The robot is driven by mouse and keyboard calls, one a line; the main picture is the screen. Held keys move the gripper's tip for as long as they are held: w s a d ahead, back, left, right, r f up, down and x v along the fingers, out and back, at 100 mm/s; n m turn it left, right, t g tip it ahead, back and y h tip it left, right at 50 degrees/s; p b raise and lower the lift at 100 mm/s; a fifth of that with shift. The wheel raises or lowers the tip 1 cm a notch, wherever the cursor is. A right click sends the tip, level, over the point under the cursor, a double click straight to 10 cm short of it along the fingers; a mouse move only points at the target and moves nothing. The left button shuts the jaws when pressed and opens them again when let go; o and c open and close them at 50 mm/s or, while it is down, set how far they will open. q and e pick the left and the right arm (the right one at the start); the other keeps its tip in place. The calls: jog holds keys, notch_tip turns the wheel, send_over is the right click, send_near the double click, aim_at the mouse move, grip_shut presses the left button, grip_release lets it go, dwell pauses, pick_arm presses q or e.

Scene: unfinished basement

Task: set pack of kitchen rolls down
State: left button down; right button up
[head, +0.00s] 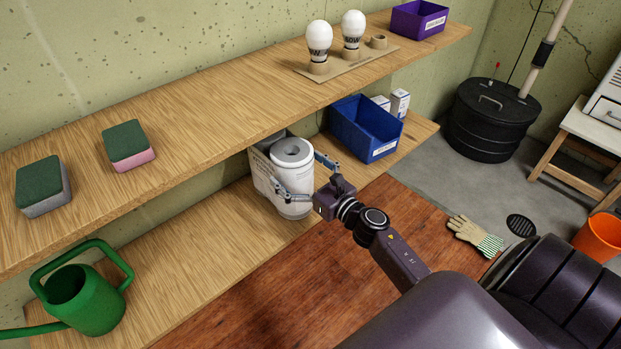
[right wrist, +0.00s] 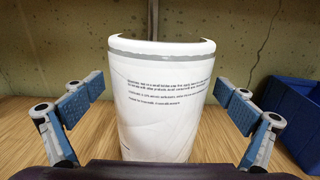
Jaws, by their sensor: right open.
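The white pack of kitchen rolls (head: 293,150) stands upright on the lower wooden shelf in the head view, with a round hole in its top. A greyish printed block (head: 262,172) shows directly behind it; I cannot tell whether it belongs to the pack. In the right wrist view the pack (right wrist: 163,100) fills the middle, with printed lines and a grey band near its top. My right gripper (head: 303,175) is open, one finger on each side of the pack. In the right wrist view (right wrist: 160,108) gaps show between both fingers and the pack. My left gripper is out of view.
A blue bin (head: 372,135) stands to the right on the lower shelf (head: 205,250), with small white boxes behind it. The upper shelf (head: 215,105) overhangs and holds sponges, bulbs and a purple bin (head: 417,20). A green watering can (head: 85,295) is at far left; the shelf between is clear.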

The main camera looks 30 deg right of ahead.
aim_at(308, 176)
jog(key=s, duration=0.6)
jog(key=shift+s+d, duration=0.1)
jog(key=shift+d, duration=0.3)
jog(key=shift+s+d, duration=0.1)
jog(key=shift+s, duration=0.05)
jog(key=shift+d+m+h, duration=0.15)
jog(key=shift+m+h, duration=0.35)
jog(key=shift+m, duration=0.5)
jog(key=s+a+f+m+g+h, duration=0.1)
jog(key=s+f+m+g+h, duration=0.65)
jog(key=m, duration=1.55)
jog(key=s+a+f+m+g+y, duration=0.3)
jog(key=s+a+f+m, duration=0.2)
jog(key=s, duration=0.4)
jog(key=s+a+f+m+g+y, duration=0.3)
jog(key=s+a+f+m+g, duration=0.1)
jog(key=s+a+f, duration=0.3)
jog(key=shift+s+a+f+m, duration=0.15)
jog(key=shift+s+a+m, duration=0.65)
jog(key=shift+s+a, duration=0.2)
